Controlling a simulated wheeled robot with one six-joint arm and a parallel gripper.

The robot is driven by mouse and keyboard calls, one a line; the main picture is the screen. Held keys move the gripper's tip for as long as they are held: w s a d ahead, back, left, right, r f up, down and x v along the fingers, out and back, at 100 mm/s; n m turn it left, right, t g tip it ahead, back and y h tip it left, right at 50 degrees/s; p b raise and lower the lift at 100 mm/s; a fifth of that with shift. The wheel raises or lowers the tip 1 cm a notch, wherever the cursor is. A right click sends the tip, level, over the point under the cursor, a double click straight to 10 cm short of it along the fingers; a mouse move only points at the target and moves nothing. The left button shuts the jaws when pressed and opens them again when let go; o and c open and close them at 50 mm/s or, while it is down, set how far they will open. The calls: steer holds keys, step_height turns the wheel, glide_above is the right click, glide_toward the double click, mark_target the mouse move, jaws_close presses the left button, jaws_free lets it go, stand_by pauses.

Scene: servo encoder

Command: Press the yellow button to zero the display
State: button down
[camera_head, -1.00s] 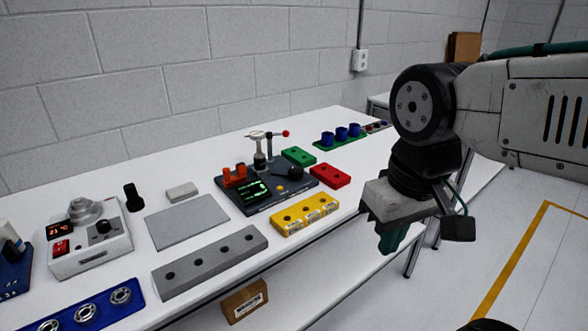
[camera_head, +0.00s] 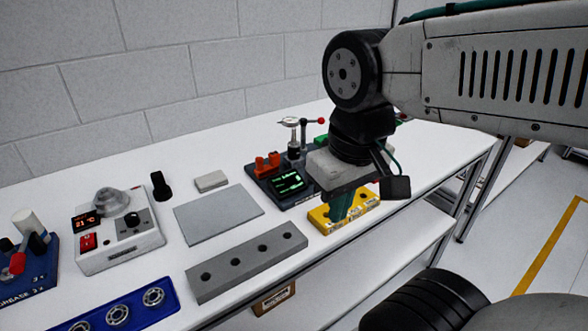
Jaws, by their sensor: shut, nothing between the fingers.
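The dark device (camera_head: 262,186) with a lit green display (camera_head: 287,183) stands on the white table (camera_head: 130,172). The yellow button is hidden behind my gripper in this view. My gripper (camera_head: 340,212) points down with its teal fingers shut and empty. In the picture it overlaps the right side of the device and the yellow block (camera_head: 368,196) in front of it. I cannot tell its exact height above them.
A grey block with holes (camera_head: 248,262), a grey plate (camera_head: 218,213) and a small light block (camera_head: 211,181) lie left of the device. A white unit with a red display (camera_head: 120,240) and a blue tray (camera_head: 130,308) are further left. The wall is behind.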

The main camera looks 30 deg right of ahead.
steer(key=w+d+m, duration=0.5)
steer(key=w+m, duration=0.1)
steer(key=w, duration=0.3)
steer(key=w+d+f+m, duration=0.1)
steer(key=w+d+m, duration=0.4)
steer(key=w, duration=0.4)
steer(key=w+d+m+g, duration=0.1)
steer(key=w+d+m, duration=0.5)
steer(key=w, duration=0.3)
steer(key=shift+w+d+f+m, duration=0.2)
steer(key=shift+d+f+m, duration=0.1)
steer(key=shift+d+f, duration=0.15)
step_height(320, 180, down, 14)
